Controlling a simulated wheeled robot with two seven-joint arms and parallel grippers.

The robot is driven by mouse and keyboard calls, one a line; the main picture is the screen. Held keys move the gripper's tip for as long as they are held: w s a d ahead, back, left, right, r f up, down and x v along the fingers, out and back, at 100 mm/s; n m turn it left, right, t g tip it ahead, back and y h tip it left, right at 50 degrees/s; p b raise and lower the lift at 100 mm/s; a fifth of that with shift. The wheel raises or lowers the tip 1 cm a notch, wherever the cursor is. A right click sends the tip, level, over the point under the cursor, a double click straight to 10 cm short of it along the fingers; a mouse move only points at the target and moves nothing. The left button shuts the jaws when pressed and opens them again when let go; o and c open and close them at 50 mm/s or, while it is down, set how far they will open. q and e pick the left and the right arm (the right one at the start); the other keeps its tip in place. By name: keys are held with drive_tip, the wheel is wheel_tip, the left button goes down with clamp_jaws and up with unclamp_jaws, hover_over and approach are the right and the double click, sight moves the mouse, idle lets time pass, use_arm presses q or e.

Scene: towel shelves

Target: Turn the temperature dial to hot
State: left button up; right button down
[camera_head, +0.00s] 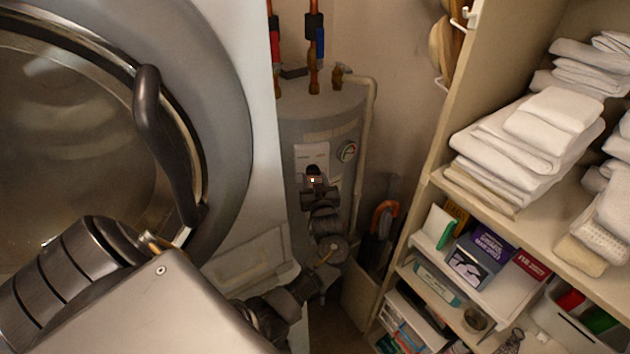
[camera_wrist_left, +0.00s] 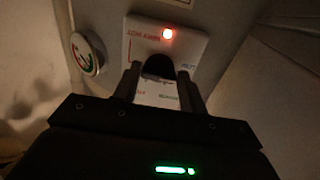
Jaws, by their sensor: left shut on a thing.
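The temperature dial (camera_wrist_left: 158,67) is a dark round knob on a white control panel (camera_head: 312,152) on the front of the grey water heater (camera_head: 320,112). In the left wrist view the panel (camera_wrist_left: 190,48) shows upside-down red lettering and a lit red lamp (camera_wrist_left: 167,33). My left gripper (camera_head: 315,183) is at the panel, and in the left wrist view its two fingers (camera_wrist_left: 159,82) stand on either side of the dial, shut on it. The fingers and wrist hide part of the dial and the lower panel, so its exact setting cannot be read. My right gripper is not in view.
A round gauge (camera_head: 347,152) sits beside the panel. Pipes (camera_head: 314,45) rise from the heater top. A washer with a round door (camera_head: 75,130) fills the left. Shelves with folded towels (camera_head: 530,135) and boxes (camera_head: 480,255) stand right. An orange-handled tool (camera_head: 384,215) stands beside the heater.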

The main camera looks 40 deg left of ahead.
use_arm(q)
drive_tip(key=shift+m, duration=0.4)
drive_tip(key=m, duration=2.2)
drive_tip(key=shift+s+a+r+m, duration=0.15)
drive_tip(key=shift+s+r+m, duration=0.05)
drive_tip(key=shift+r+m, duration=0.2)
idle(0.3)
drive_tip(key=o, duration=1)
